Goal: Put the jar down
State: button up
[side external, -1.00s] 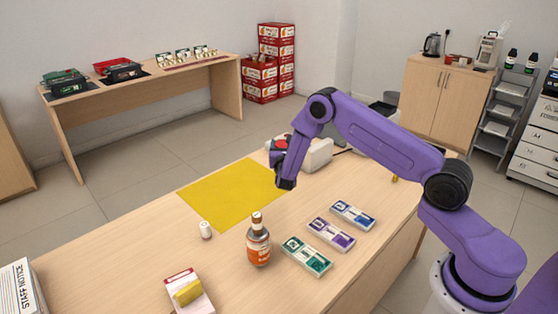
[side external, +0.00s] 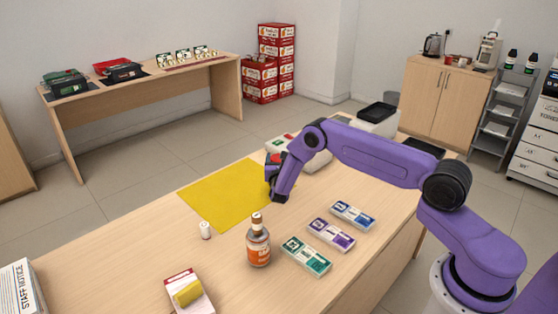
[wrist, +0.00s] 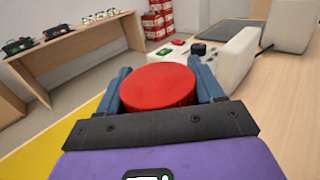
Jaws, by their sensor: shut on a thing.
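My gripper (wrist: 165,88) is shut on the jar, with a blue finger on each side of it. The jar's round red lid (wrist: 158,84) faces the wrist camera; its body is hidden below the lid. In the side external view my gripper (side external: 273,170) is low over the right edge of the yellow mat (side external: 225,195), and only a bit of the red lid (side external: 275,157) shows. I cannot tell whether the jar touches the surface.
A white machine (side external: 318,160) stands close behind my gripper. A brown bottle (side external: 258,245), a small white bottle (side external: 206,230), several boxed packs (side external: 331,234) and a card with a yellow sponge (side external: 188,291) stand in front. Most of the mat is clear.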

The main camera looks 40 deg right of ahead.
jog(key=o, duration=1.6)
jog(key=shift+f, duration=0.15)
jog(key=v, duration=1.2)
jog(key=shift+r, duration=0.2)
jog(key=shift+r, duration=0.1)
